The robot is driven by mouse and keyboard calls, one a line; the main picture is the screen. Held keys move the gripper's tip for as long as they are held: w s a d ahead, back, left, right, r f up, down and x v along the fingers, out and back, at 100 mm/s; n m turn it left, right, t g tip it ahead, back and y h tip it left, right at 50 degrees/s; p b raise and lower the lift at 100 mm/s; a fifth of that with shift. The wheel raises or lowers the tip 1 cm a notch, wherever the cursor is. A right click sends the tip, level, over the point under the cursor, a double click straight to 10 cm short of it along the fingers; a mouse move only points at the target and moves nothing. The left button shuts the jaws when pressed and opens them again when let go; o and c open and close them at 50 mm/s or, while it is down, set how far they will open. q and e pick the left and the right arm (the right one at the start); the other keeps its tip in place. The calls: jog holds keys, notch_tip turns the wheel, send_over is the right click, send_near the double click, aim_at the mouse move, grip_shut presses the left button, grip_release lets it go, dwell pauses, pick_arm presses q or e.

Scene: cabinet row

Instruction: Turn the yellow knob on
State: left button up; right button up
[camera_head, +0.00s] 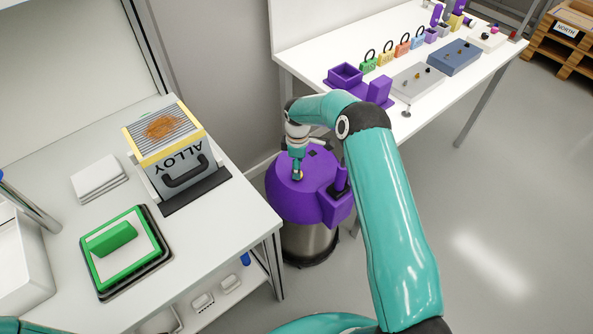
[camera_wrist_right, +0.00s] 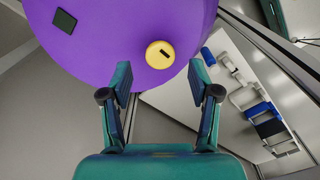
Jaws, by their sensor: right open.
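The yellow knob (camera_wrist_right: 160,54) is a round disc with a dark slot mark. It sits on the top of the purple lid (camera_wrist_right: 110,40) of a steel drum. My right gripper (camera_wrist_right: 160,72) is open, with one finger to each side below the knob in the wrist view. The knob lies between and just beyond the fingertips, and I cannot tell whether they touch it. My left gripper is not in view.
A dark square patch (camera_wrist_right: 64,19) is on the lid. The left table holds an ALLOY box (camera_head: 185,165), a green-framed tray (camera_head: 90,270) and white cloths (camera_head: 98,178). The right table holds purple blocks, padlocks and control boxes (camera_head: 452,58).

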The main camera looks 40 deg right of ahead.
jog(key=shift+f, duration=1.65)
jog(key=c, duration=1)
jog(key=shift+a, duration=0.2)
jog(key=shift+c, duration=0.7)
jog(key=shift+d, duration=0.1)
